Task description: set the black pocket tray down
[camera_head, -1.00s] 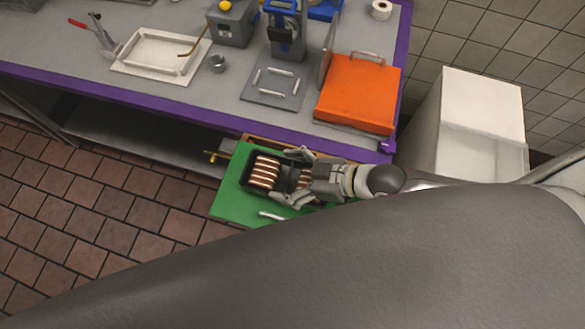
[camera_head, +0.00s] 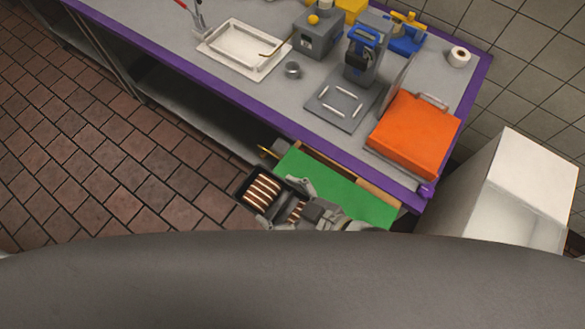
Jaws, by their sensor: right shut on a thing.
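The black pocket tray (camera_head: 241,191) holds brown-and-cream striped sandwiches (camera_head: 263,190). It shows at the lower middle of the head view, over the floor side of the green board's left end. My right gripper (camera_head: 284,198) is shut on the tray, with its fingers around the tray's right part. The gripper hides part of the tray and some of the sandwiches. My left gripper is not in view.
A green surface (camera_head: 365,204) juts out below the purple-edged grey table (camera_head: 320,128). On the table are an orange box (camera_head: 415,133), a grey plate with white bars (camera_head: 340,106), a small metal cup (camera_head: 292,69) and a white tray (camera_head: 231,60). A white bin (camera_head: 515,190) stands at right.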

